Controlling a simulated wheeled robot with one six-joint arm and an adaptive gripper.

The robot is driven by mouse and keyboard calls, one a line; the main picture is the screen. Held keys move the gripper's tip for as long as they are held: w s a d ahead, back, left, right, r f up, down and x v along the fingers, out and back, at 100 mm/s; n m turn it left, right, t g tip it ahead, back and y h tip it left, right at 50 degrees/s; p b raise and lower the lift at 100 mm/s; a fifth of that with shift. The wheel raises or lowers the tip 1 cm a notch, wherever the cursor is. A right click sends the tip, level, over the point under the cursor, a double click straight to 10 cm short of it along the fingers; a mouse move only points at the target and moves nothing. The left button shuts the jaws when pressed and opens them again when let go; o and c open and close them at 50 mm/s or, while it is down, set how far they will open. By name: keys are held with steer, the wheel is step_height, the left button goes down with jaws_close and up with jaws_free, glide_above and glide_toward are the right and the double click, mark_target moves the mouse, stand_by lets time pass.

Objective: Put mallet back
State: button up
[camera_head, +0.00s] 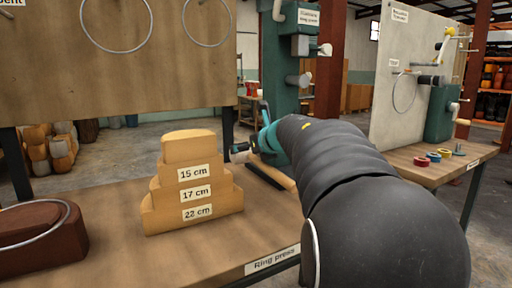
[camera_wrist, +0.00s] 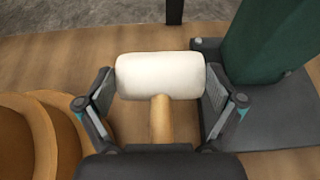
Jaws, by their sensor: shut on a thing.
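The mallet has a white cylindrical head (camera_wrist: 160,75) and a short visible length of wooden handle (camera_wrist: 160,118) in the wrist view. The handle runs back under my gripper, where its rest is hidden. My gripper (camera_wrist: 158,88) has one finger at each end of the white head and is shut on the mallet. In the head view my gripper (camera_head: 254,146) is at the bench's far side, right of the stepped wooden blocks, partly hidden by my arm. A pale bit of the mallet head (camera_head: 239,157) shows beside it.
Stepped wooden blocks (camera_head: 193,196) labelled 15, 17 and 22 cm stand left of my gripper. A green press column (camera_head: 280,75) rises behind it. A brown block with a ring (camera_head: 40,240) lies at front left. Bare bench (camera_head: 120,255) lies between.

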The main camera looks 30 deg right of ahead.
steer(key=shift+f+b, duration=0.35)
steer(key=shift+f, duration=0.9)
step_height(320, 180, down, 4)
steer(key=b, duration=0.4)
steer(key=shift+f+b, duration=0.1)
steer(key=shift+b, duration=0.25)
steer(key=shift+f+b, duration=0.3)
steer(key=shift+f, duration=0.1)
steer(key=o, duration=1.3)
steer(key=shift+f, duration=0.1)
